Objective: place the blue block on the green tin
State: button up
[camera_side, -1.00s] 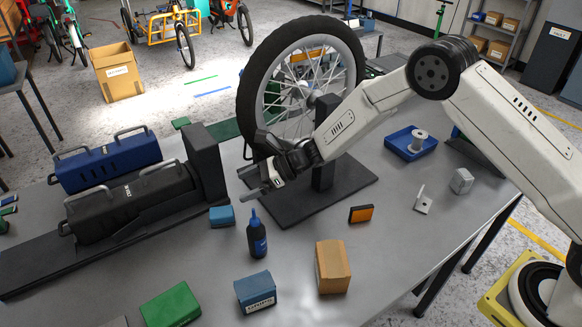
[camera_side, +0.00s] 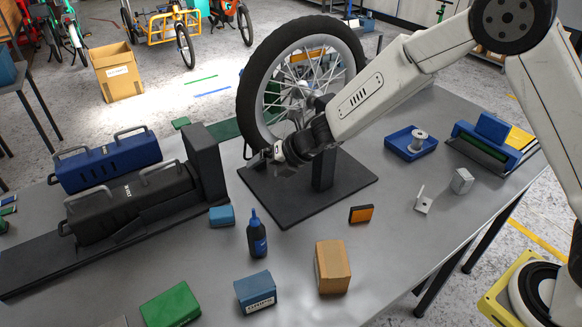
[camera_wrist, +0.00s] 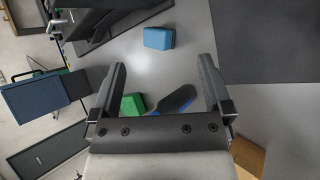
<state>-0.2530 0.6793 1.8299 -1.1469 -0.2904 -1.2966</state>
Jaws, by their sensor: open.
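The small blue block (camera_side: 221,216) lies on the grey table, left of the dark bottle. It also shows near the top of the wrist view (camera_wrist: 158,38), ahead of the fingertips and apart from them. The green tin (camera_side: 171,305) is a green box-shaped thing at the table's front left. A green piece that looks like it shows between the fingers in the wrist view (camera_wrist: 133,104), partly hidden by the gripper. My gripper (camera_side: 262,157) is open and empty, above the black stand base, behind and to the right of the blue block.
The bottle (camera_side: 256,236) stands close beside the blue block. A labelled blue box (camera_side: 255,291) and a cardboard box (camera_side: 332,267) stand in front. The wheel (camera_side: 246,95) on its stand is close by my arm. A black box with handles (camera_side: 130,207) is at left.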

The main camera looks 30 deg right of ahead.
notch_tip(320, 180, up, 5)
jog(key=s+m+h, duration=0.1)
jog(key=s+m, duration=0.1)
jog(key=m, duration=0.6)
jog(key=s+d+m+g+h, duration=0.1)
jog(key=s+d+m+h, duration=0.1)
jog(key=s+d+m, duration=0.4)
jog(key=s+d+m+h, duration=0.2)
jog(key=s+d+m, duration=0.2)
jog(key=d+m, duration=0.35)
jog(key=s+d+f+m+g, duration=0.2)
jog(key=s+d+m+g, duration=0.25)
jog(key=s+m, duration=0.75)
jog(key=n+y, duration=0.4)
jog(key=n, duration=1.1)
send_near(224, 216)
jog(key=f, duration=0.1)
jog(key=w+a+f, duration=0.1)
jog(key=shift+w+f, duration=0.3)
